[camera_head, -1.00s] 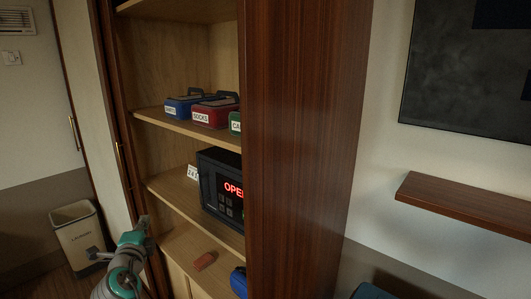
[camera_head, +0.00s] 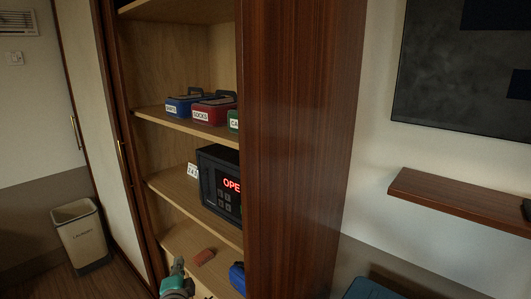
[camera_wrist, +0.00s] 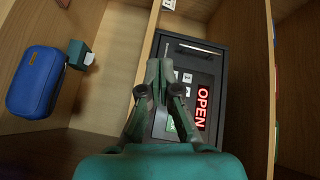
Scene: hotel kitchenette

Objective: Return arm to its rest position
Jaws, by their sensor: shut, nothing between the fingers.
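My arm shows at the bottom of the head view, where my teal and grey gripper (camera_head: 178,264) points up in front of the open cabinet. In the wrist view my gripper (camera_wrist: 160,66) is shut and empty, its fingertips together. Behind it in that view is the black safe (camera_wrist: 186,57) with a red OPEN display. The safe (camera_head: 220,185) stands on a middle shelf in the head view, above and to the right of my gripper. I cannot tell the exact gap between my fingers and the shelves.
Blue (camera_head: 183,105) and red (camera_head: 213,110) labelled boxes stand on the shelf above. A reddish block (camera_head: 204,257) and a blue case (camera_wrist: 34,82) lie on the lower shelf. A laundry bin (camera_head: 80,235) stands left. The cabinet's brown side panel (camera_head: 295,140) is at right.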

